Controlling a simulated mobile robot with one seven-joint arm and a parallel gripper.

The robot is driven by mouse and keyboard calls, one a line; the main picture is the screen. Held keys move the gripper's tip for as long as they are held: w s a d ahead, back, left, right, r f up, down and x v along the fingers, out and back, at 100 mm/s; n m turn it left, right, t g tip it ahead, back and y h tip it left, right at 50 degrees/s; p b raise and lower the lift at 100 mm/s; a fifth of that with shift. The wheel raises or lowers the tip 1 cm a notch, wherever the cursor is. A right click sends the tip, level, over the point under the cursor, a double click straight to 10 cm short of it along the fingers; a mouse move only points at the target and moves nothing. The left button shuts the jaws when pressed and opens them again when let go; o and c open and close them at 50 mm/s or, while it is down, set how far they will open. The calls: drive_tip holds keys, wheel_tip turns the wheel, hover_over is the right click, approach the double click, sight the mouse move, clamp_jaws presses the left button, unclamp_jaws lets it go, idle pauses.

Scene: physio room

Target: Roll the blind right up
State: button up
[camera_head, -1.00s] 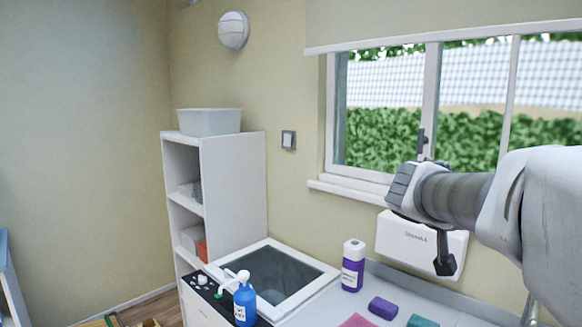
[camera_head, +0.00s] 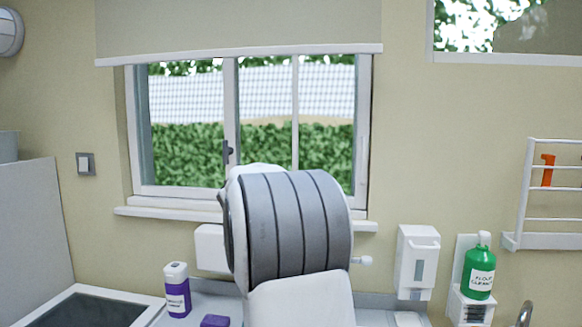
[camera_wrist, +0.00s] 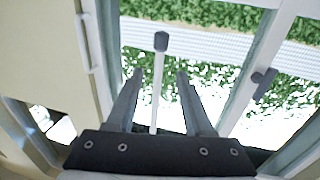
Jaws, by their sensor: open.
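The cream blind (camera_head: 240,25) hangs over the top of the window in the head view. Its white bottom bar (camera_head: 240,54) crosses just above the panes, and its top is out of frame. A thin white rod (camera_head: 295,110) hangs down in front of the glass; my arm hides its lower end there. The wrist view, which looks upside down, shows the rod (camera_wrist: 156,85) with a dark grey knob (camera_wrist: 161,42) at its end. My gripper (camera_wrist: 160,73) is open, with one finger on each side of the rod, apparently not touching it. The head view hides my gripper behind my arm.
The window sill (camera_head: 150,212) juts out below the window. A dark window handle (camera_head: 228,152) is left of the rod. A purple-labelled bottle (camera_head: 177,292), white dispenser (camera_head: 416,262) and green bottle (camera_head: 479,270) stand or hang below. A wall rack (camera_head: 530,200) is at right.

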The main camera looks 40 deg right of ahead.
drive_tip(key=p+x, duration=0.4)
drive_tip(key=x, duration=0.7)
drive_tip(key=shift+w+d+p, duration=0.15)
drive_tip(key=shift+d+p, duration=0.05)
drive_tip(key=shift+p, duration=0.1)
clamp_jaws()
idle(0.9)
